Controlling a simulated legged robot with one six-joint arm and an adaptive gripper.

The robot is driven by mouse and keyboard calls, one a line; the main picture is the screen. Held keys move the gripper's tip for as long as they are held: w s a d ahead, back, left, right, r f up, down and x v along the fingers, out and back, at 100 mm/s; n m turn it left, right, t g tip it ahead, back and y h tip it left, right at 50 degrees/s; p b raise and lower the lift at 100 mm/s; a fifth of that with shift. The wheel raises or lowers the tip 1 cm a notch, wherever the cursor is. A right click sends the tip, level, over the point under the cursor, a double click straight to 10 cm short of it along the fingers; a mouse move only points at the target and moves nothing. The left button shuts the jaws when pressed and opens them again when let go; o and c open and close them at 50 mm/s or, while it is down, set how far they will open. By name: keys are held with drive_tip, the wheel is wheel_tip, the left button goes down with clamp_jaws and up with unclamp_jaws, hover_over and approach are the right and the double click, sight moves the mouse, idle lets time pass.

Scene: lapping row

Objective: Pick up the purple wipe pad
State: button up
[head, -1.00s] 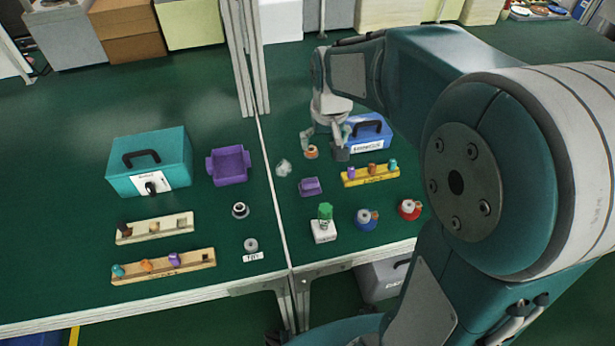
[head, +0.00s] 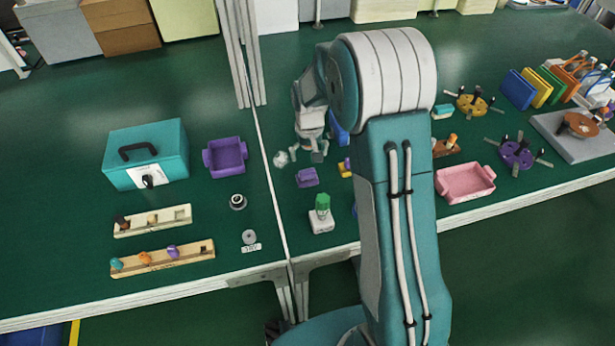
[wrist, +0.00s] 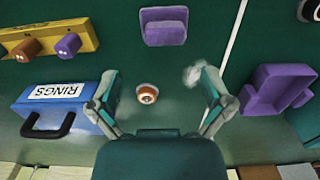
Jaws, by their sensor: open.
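The purple wipe pad (head: 307,177) is a small purple block with a raised grip on top. It lies on the green bench just right of the pale divider strip. In the wrist view the purple wipe pad (wrist: 163,27) is at the top centre, beyond my fingertips. My gripper (head: 306,155) is open and empty, above the bench and a little behind the pad in the head view. In the wrist view my gripper (wrist: 159,75) has its fingers spread wide, with a small orange and white ring piece (wrist: 147,93) on the bench between them.
A whitish fluffy clump (wrist: 193,76) lies near one finger. A blue box (wrist: 57,107) labelled RINGS and a yellow rack (wrist: 40,35) stand on one side, a purple tray (head: 225,156) on the other. A green-capped bottle (head: 322,205) stands in front of the pad.

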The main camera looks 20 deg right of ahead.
sight(307, 171)
drive_tip(key=f, duration=0.2)
drive_tip(key=shift+a+f, duration=0.2)
drive_tip(key=shift+f, duration=0.15)
wheel_tip(307, 171, down, 5)
drive_tip(key=shift+s+a+r, duration=0.1)
drive_tip(key=shift+r, duration=0.1)
drive_tip(key=c, duration=1)
